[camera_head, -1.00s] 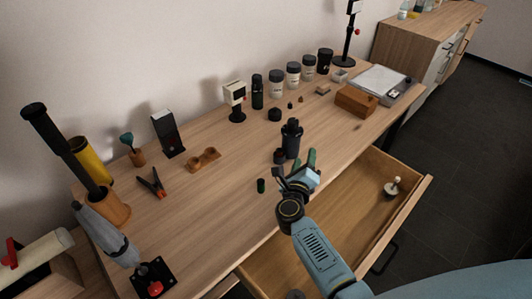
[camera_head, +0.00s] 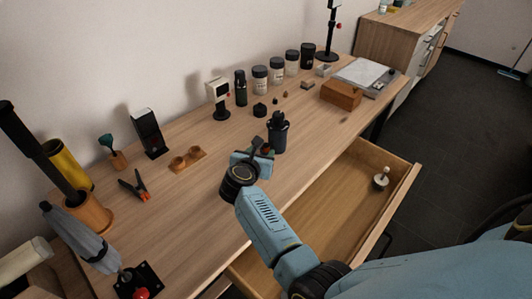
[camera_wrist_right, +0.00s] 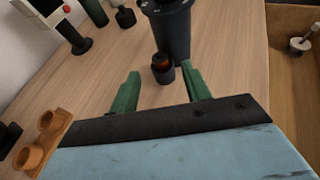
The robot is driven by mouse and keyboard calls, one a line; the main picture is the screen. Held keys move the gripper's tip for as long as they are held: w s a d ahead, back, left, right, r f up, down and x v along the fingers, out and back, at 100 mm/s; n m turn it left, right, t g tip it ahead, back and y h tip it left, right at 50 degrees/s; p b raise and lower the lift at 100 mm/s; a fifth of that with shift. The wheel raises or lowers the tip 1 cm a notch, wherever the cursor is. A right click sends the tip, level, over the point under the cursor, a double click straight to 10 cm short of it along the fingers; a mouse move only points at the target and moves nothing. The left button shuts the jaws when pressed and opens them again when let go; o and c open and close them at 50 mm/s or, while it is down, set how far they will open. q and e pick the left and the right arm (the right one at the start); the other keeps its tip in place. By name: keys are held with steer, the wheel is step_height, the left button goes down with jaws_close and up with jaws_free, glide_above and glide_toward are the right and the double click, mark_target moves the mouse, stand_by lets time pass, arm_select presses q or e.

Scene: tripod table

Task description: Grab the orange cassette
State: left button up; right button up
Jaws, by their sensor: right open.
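In the right wrist view, a small orange-brown cylinder, likely the orange cassette (camera_wrist_right: 162,62), stands upright in a small black cup (camera_wrist_right: 164,74). The cup is beside the base of a tall black tank (camera_wrist_right: 172,32). My right gripper (camera_wrist_right: 166,80) is open, with its two green fingers pointing toward the cup from either side. Nothing is between the fingertips except the cup just beyond them. In the head view my right gripper (camera_head: 256,151) is over the table in front of the black tank (camera_head: 278,132) and partly hides the cup. My left gripper is not in view.
An open drawer (camera_head: 330,205) is right of my right arm. A wooden holder with two cups (camera_head: 187,159) and an orange-tipped clamp (camera_head: 134,186) lie to the left. Several jars (camera_head: 276,70) line the back, with a wooden box (camera_head: 341,94) at the right.

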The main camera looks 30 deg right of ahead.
mark_target(266, 145)
steer(key=b+x, duration=0.2)
steer(key=x, duration=0.2)
steer(key=shift+w+d+f, duration=0.15)
steer(key=shift+w, duration=0.1)
steer(key=shift+w+d, duration=0.1)
jaws_close()
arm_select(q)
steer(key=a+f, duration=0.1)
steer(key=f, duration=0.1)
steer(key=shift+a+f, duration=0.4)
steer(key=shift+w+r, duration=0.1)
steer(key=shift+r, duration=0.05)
arm_select(e)
steer(key=shift+r, duration=0.25)
